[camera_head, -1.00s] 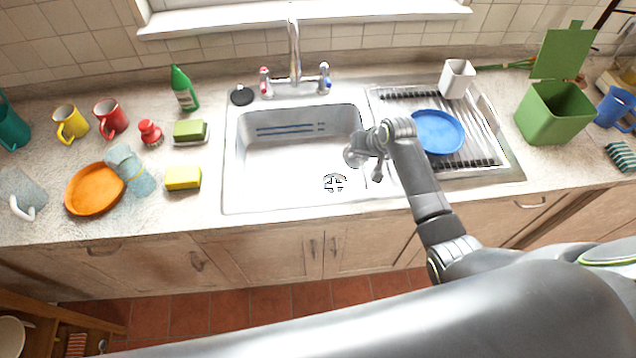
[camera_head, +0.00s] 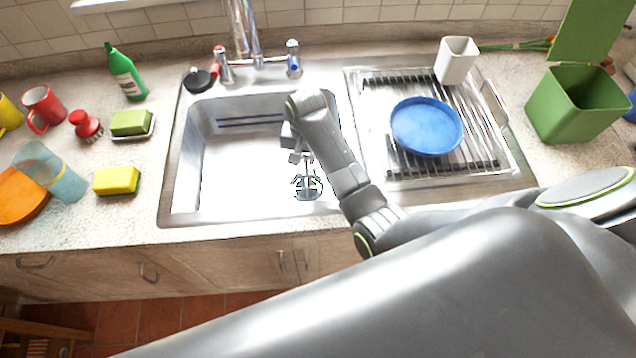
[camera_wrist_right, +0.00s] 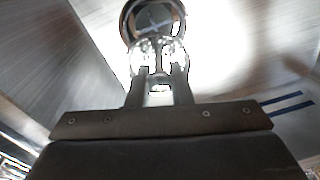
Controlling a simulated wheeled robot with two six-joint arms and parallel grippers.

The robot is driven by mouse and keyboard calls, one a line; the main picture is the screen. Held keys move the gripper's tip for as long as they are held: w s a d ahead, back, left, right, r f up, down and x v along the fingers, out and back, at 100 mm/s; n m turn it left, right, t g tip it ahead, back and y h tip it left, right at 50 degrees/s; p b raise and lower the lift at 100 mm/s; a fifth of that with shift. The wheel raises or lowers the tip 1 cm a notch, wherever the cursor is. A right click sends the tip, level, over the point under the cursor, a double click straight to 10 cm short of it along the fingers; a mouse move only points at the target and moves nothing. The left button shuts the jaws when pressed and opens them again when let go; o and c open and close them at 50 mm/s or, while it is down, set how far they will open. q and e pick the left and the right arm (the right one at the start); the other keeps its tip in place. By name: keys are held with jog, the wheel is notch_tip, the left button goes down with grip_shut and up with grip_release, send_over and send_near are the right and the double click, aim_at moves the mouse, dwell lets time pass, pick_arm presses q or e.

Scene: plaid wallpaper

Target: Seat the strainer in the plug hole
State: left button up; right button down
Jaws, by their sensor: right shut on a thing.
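My right gripper (camera_head: 302,158) reaches down into the sink basin and is shut on the small metal strainer (camera_head: 308,184). In the wrist view the strainer (camera_wrist_right: 157,55) shows pale and shiny between the fingertips. The plug hole (camera_wrist_right: 152,14), a dark ring with a cross inside, lies just beyond it at the top of that view. In the head view the strainer overlaps the plug hole in the basin floor, so their gap cannot be judged. My left gripper is not in view.
The steel sink (camera_head: 225,165) has a tap (camera_head: 245,40) at its back and a black plug (camera_head: 197,80) on its back left rim. A blue plate (camera_head: 427,126) and a white cup (camera_head: 456,60) stand on the drainer at right. Sponges (camera_head: 117,180) and mugs are at left.

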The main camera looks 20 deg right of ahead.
aim_at(305, 169)
jog(key=shift+s+a+r, duration=0.2)
jog(key=shift+s+r, duration=0.25)
jog(key=shift+s, duration=0.05)
jog(key=shift+s+r+m+g, duration=0.2)
jog(key=shift+m+g, duration=0.1)
jog(key=shift+g, duration=0.1)
jog(key=shift+a, duration=0.15)
jog(key=shift+w+a+f, duration=0.1)
jog(key=shift+a, duration=0.05)
jog(key=shift+f, duration=0.2)
notch_tip(305, 169, down, 6)
jog(key=shift+r, duration=0.25)
notch_tip(305, 169, down, 2)
jog(key=shift+f, duration=0.1)
jog(key=shift+f+p, duration=0.65)
jog(key=shift+f, duration=0.05)
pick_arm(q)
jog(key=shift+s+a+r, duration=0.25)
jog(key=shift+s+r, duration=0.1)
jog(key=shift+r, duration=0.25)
